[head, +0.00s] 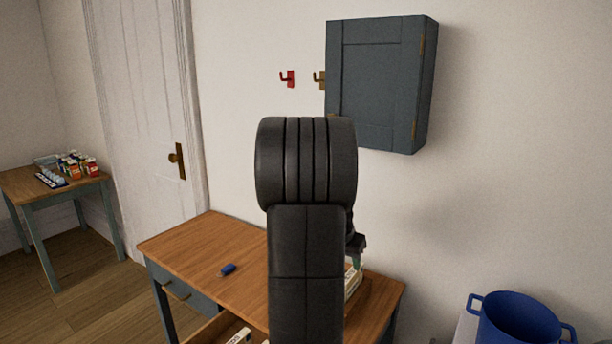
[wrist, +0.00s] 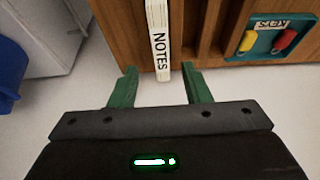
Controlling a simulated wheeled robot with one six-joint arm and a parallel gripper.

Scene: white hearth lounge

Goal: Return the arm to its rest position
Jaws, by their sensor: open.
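In the wrist view my gripper (wrist: 159,72) is open, with its two green fingers spread. The white spine of a book marked NOTES (wrist: 158,40) shows ahead, in line with the gap between the fingertips. I cannot tell how far it is from them, and nothing is seen gripped. In the head view my dark arm stands upright in front of the desk (head: 200,248). Only a small part of my gripper (head: 355,250) shows at the arm's right side, above the desk's right part; the arm hides the rest.
A blue item (head: 228,269) lies on the desk, and a drawer below is open. A grey wall cabinet (head: 375,85) hangs behind the arm, beside red (head: 287,78) and brass hooks. A blue pot (head: 518,322) stands at lower right. A side table (head: 75,190) is at left.

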